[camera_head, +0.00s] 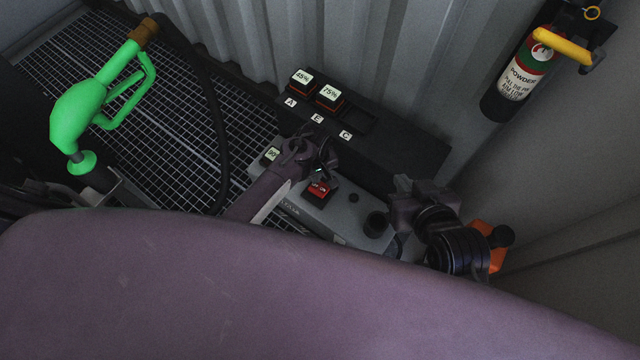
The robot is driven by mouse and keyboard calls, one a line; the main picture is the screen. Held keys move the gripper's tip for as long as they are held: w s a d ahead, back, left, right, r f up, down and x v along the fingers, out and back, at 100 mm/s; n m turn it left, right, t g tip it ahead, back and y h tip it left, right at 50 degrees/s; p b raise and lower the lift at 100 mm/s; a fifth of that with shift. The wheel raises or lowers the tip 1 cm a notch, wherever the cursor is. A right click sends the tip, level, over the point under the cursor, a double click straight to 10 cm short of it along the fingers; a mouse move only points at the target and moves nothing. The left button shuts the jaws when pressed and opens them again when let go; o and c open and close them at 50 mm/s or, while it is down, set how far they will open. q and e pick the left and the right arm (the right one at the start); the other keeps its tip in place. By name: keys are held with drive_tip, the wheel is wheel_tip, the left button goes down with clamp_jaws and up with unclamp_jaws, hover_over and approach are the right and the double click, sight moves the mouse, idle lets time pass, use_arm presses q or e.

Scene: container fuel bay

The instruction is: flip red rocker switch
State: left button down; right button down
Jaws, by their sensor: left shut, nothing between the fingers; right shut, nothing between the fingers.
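The red rocker switch (319,191), marked with small white lettering, sits on the top of a grey control box (345,212). My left gripper (322,168) is shut and empty just above and behind the switch in the picture. I cannot tell whether its tips touch the switch. My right gripper (404,190) is shut and empty, to the right of the switch and apart from it, over the right end of the box. Which way the rocker is tilted is too small to tell.
A black panel (400,150) with blocks marked 45% (302,78) and 75% (330,95) stands behind the box. A green fuel nozzle (85,112) and black hose (213,120) are at left. A fire extinguisher (520,75) hangs at upper right. An orange object (484,229) is partly hidden.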

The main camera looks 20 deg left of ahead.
wheel_tip(320, 180, up, 4)
drive_tip(key=p, duration=0.4)
drive_tip(key=shift+r, duration=0.25)
drive_tip(key=shift+f, duration=0.1)
